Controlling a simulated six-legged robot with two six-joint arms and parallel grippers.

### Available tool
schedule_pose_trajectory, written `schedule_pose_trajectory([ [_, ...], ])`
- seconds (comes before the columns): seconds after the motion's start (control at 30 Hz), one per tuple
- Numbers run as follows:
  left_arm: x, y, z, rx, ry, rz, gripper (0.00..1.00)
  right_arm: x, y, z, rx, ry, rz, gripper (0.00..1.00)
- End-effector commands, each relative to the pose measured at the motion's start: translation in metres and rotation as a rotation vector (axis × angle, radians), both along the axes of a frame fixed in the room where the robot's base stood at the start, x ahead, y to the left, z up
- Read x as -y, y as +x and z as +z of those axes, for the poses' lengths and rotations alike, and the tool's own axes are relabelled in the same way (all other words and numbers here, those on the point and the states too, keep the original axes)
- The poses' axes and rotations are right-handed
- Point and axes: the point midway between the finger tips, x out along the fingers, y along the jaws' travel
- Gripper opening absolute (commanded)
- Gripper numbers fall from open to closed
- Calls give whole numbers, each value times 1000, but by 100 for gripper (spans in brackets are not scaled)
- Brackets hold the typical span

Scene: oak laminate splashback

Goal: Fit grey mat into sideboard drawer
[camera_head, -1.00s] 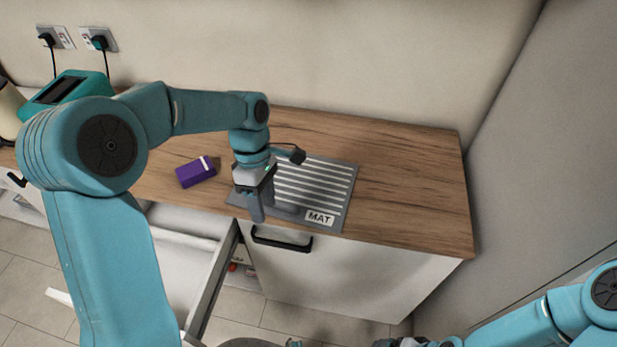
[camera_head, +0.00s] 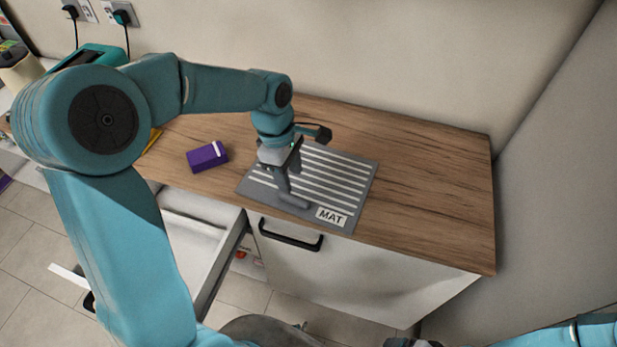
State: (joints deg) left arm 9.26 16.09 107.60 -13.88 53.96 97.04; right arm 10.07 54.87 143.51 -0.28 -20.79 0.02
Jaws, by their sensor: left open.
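The grey mat (camera_head: 345,178) lies flat on the wooden top of the sideboard, with white stripes and a "MAT" label at its front right corner. The sideboard drawer (camera_head: 226,257) is pulled out at the lower left, and my left arm hides part of it. My left gripper (camera_head: 293,198) is open and points down over the front left part of the mat, covering some of it. I cannot tell whether its fingers touch the mat. My right arm (camera_head: 565,336) enters at the bottom right, and its jaws do not show.
A purple box (camera_head: 207,156) lies on the top, left of the mat. A closed front with a black handle (camera_head: 290,236) is right of the open drawer. The wooden top (camera_head: 440,185) is clear right of the mat. Walls stand behind and to the right.

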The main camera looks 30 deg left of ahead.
Motion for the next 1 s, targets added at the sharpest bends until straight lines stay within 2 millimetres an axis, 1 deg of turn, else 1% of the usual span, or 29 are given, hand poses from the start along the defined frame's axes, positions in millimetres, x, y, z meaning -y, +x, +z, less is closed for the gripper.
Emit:
schedule_pose_trajectory([
  [0.03, 1, 0, -9, -5, 0, -1, 47, 0, 0, 0, 0, 0, 0, 91],
  [0.1, 3, 1, -18, -3, 1, 0, 47, 0, 0, 0, 0, 0, 0, 91],
  [0.27, 4, 3, -28, -3, 0, -1, 47, 0, 0, 1, 0, 0, 0, 91],
  [0.43, 4, 0, -54, -7, -1, -2, 47, 0, 0, 8, 0, 0, 0, 91],
  [0.53, 6, 1, -69, -3, -1, -4, 47, 0, 0, 8, 0, 0, 0, 91],
  [0.67, 7, 1, -77, -1, 0, -3, 47, 0, 0, 8, 0, 0, 0, 91],
  [0.83, 7, 1, -77, 0, 0, -2, 47, 0, 0, 8, 0, 0, 0, 91],
  [0.87, 7, 1, -77, 0, 0, -2, 44, 0, 0, 8, 0, 0, 0, 91],
  [0.9, 7, 1, -77, 0, 0, -2, 31, 0, 0, 8, 0, 0, 0, 91],
  [1.0, 7, 1, -77, 0, 0, -2, 0, 0, 0, 8, 0, 0, 0, 91],
])
